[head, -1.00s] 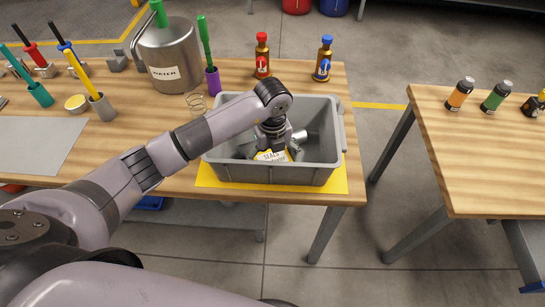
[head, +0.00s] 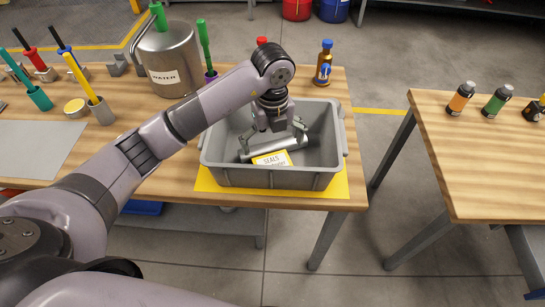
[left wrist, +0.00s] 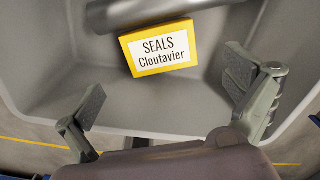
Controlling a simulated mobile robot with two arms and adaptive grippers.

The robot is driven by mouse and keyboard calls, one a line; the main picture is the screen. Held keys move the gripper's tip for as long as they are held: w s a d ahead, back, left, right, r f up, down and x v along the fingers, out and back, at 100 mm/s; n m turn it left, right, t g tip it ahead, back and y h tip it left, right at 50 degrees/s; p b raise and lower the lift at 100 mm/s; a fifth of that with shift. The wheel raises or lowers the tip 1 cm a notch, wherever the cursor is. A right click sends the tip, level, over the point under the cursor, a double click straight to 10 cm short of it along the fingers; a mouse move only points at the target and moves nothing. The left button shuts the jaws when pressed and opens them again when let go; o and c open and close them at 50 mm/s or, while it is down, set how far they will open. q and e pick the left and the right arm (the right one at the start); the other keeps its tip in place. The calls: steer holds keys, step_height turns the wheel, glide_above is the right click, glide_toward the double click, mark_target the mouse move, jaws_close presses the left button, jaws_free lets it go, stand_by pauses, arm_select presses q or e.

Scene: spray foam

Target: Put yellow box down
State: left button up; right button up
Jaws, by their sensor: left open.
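The yellow box (head: 272,159), with a white label reading "SEALS", lies inside the grey bin (head: 265,180). In the left wrist view the yellow box (left wrist: 160,45) rests on the bin floor, next to a grey cylinder (left wrist: 150,8). My right gripper is not in view.
The bin stands on a yellow mat (head: 205,183) at the table's front right corner. A bottle with a blue cap (head: 324,62) stands behind it. A metal water can (head: 168,58) and a grey plate (head: 38,146) are to the left. Another table (head: 500,160) stands right, across a gap.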

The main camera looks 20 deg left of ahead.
arm_select(q)
step_height(320, 180, up, 4)
stand_by(0.7)
